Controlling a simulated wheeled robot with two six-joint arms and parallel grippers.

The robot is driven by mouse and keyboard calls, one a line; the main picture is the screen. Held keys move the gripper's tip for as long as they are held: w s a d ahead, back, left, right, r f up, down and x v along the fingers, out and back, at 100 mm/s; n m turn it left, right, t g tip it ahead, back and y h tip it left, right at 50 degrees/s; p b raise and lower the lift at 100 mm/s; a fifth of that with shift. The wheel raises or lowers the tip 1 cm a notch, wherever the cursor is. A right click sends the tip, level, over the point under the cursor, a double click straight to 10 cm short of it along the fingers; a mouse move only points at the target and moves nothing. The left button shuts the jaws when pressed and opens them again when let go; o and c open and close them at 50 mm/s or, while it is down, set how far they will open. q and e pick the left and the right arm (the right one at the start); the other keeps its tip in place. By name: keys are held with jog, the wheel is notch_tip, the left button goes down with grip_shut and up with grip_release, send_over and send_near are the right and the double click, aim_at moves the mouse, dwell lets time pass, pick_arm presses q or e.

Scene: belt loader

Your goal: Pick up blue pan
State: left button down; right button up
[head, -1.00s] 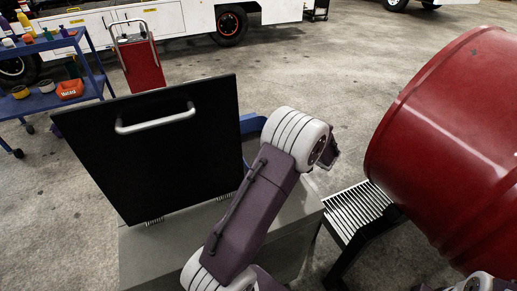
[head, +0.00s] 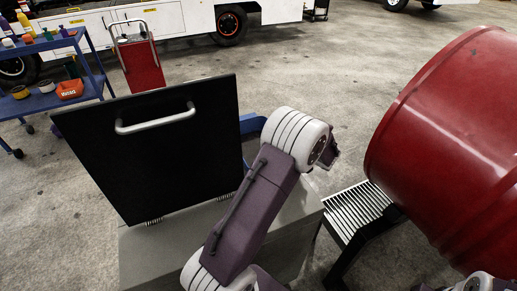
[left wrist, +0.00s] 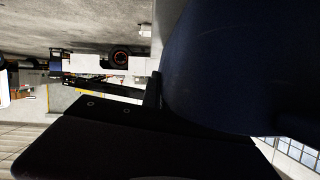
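A blue thing (head: 250,124) shows in part in the head view, behind the raised black lid and my left arm. I cannot tell whether it is the blue pan. In the left wrist view a large, smooth dark blue surface (left wrist: 240,65) fills the upper right, very close to the camera. It may be the pan, but its outline is cut off. A dark part of my left gripper (left wrist: 154,92) seems to reach up beside this surface; whether it touches or grips it is unclear. In the head view my left gripper is hidden beyond the wrist. My right gripper is out of view.
The black lid (head: 150,150) with a silver handle stands upright on a grey box (head: 150,255). A large red drum (head: 450,140) and a slatted black stand (head: 350,215) are at the right. A blue cart (head: 50,98) stands far left. The floor behind is mostly open.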

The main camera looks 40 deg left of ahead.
pick_arm(q)
jog(key=shift+r, duration=0.15)
jog(key=shift+r, duration=1.55)
jog(key=shift+d+r, duration=0.1)
jog(key=shift+d, duration=0.2)
jog(key=s+d, duration=0.3)
jog(key=d, duration=0.5)
jog(key=s+d, duration=0.4)
jog(key=d, duration=0.4)
jog(key=shift+s, duration=0.1)
